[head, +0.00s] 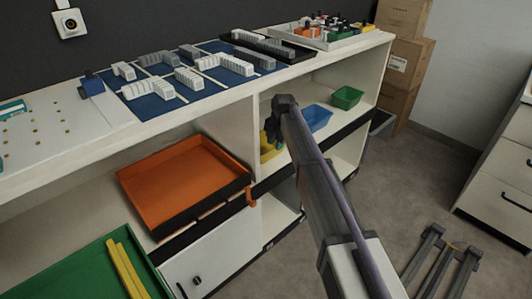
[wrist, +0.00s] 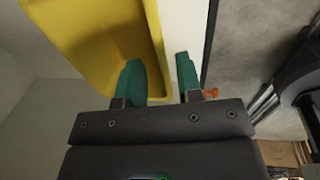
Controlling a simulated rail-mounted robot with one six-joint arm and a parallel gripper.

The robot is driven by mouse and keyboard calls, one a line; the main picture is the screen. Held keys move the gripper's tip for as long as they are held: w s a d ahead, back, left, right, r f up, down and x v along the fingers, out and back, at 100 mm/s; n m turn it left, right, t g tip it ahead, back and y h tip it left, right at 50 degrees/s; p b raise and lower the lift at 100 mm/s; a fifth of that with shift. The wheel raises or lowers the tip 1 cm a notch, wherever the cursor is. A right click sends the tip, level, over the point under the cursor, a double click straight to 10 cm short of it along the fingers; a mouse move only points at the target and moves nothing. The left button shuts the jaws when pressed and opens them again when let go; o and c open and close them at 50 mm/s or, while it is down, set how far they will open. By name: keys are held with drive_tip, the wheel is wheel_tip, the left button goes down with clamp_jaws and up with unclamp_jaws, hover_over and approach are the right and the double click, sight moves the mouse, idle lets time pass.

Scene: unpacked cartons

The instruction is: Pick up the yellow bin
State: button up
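The yellow bin (head: 267,152) stands on the shelf in the open cubby, partly hidden behind my gripper (head: 275,138) and arm in the head view. In the wrist view, the yellow bin (wrist: 95,35) fills the upper left, with its near side wall running down between the fingers. My gripper (wrist: 160,80) has its two green fingers apart. The left finger overlaps the bin's inside, and the right finger is past its rim, over the white shelf edge. I cannot tell whether either finger touches the wall.
A blue bin (head: 318,118) and a green bin (head: 347,97) stand farther right on the same shelf. An orange tray (head: 180,180) is in the cubby to the left. The countertop (head: 110,118) lies above, and a vertical divider (head: 228,128) stands just left of the yellow bin.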

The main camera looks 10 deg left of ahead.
sight(274, 152)
drive_tip(key=f+b, duration=0.2)
drive_tip(key=f, duration=0.1)
drive_tip(key=f+b, duration=0.2)
drive_tip(key=shift+w+a, duration=0.3)
drive_tip(key=shift+r, duration=0.2)
clamp_jaws()
